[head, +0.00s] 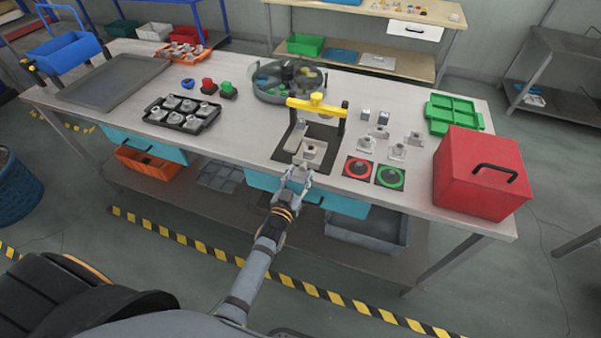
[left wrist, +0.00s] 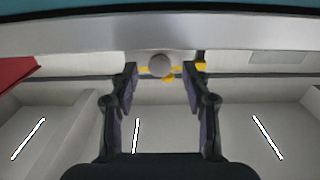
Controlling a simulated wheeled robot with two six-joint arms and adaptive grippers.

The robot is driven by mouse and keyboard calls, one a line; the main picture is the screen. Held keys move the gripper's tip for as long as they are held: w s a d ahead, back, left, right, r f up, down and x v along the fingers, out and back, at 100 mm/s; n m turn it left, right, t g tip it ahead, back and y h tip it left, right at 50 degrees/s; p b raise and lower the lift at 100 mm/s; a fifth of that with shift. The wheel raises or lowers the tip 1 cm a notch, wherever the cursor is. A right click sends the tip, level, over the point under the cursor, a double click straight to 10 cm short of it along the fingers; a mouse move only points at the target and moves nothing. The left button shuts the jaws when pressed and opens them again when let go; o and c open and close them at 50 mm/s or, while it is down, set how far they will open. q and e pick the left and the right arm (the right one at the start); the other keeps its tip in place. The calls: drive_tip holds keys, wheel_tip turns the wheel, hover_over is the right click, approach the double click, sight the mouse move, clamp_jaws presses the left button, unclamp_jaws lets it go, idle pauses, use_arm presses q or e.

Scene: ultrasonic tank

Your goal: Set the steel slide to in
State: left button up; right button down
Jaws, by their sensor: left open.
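The steel slide (head: 311,150) shows as a pale metal block at the front of a dark fixture plate (head: 322,133), under a black frame with a yellow clamp handle (head: 316,101). My left gripper (head: 296,174) is at the table's front edge, just in front of the slide. In the left wrist view, the open fingers (left wrist: 160,72) stand on either side of a round grey knob (left wrist: 160,65), with space on both sides. Yellow parts show behind it. I cannot tell how far the slide is pushed. My right gripper is not in view.
A red button (head: 359,168) and a green button (head: 390,175) sit right of the fixture, with small metal parts behind. A red box (head: 481,174) stands at the right end. A round tank (head: 270,93) is behind the fixture, and a black tray (head: 205,105) is left.

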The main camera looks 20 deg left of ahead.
use_arm(q)
drive_tip(key=shift+w, duration=0.6)
clamp_jaws()
